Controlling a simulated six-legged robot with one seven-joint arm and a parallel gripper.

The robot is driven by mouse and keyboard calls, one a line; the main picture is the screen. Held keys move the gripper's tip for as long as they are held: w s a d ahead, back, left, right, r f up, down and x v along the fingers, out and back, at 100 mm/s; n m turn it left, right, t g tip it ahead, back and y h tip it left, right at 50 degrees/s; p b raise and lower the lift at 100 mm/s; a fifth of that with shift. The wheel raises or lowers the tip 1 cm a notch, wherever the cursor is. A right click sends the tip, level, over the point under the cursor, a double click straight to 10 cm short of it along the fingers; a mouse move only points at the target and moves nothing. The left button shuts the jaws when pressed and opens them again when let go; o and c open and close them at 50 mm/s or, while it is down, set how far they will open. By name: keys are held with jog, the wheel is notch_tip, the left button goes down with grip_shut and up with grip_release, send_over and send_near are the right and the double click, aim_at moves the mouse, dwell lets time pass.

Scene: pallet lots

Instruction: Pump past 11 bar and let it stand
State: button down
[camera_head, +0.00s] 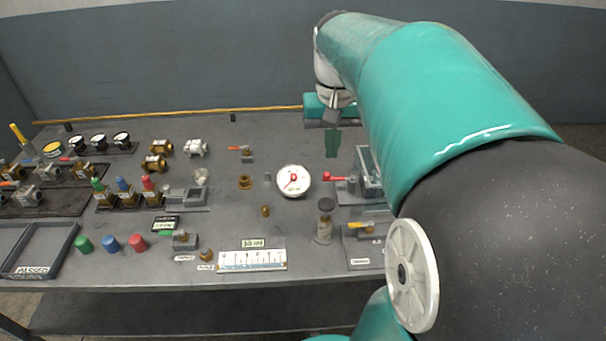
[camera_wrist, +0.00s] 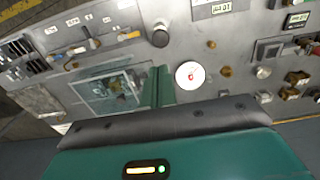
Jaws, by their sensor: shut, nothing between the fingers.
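A round white gauge (camera_head: 293,181) with red at its centre faces up on the bench; its reading is too small to tell. It also shows in the wrist view (camera_wrist: 190,74). Right of it is a grey box-like tank (camera_head: 371,176) with a red-ended lever (camera_head: 336,179); the tank's open top shows in the wrist view (camera_wrist: 108,92). A black round knob on a post (camera_head: 324,206) stands in front. A yellow-handled valve (camera_head: 358,226) sits right of it. My gripper (camera_head: 333,143) is shut and empty above the bench, behind the lever; its green fingers (camera_wrist: 157,88) hide the lever in the wrist view.
Brass fittings, small gauges and coloured caps (camera_head: 110,243) fill the left side. A tray marked PASSED (camera_head: 40,252) is at the left edge. A white scale plate (camera_head: 252,261) lies at the front. My arm covers the bench's right end. A wall stands behind.

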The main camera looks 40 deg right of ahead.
aim_at(326, 203)
jog(key=shift+f, duration=0.1)
notch_tip(326, 203, down, 14)
jog(key=shift+r, duration=0.1)
dwell(0.4)
jog(key=shift+f, duration=1.9)
jog(key=shift+w+r, duration=0.1)
jog(key=shift+r, duration=0.2)
notch_tip(326, 203, up, 14)
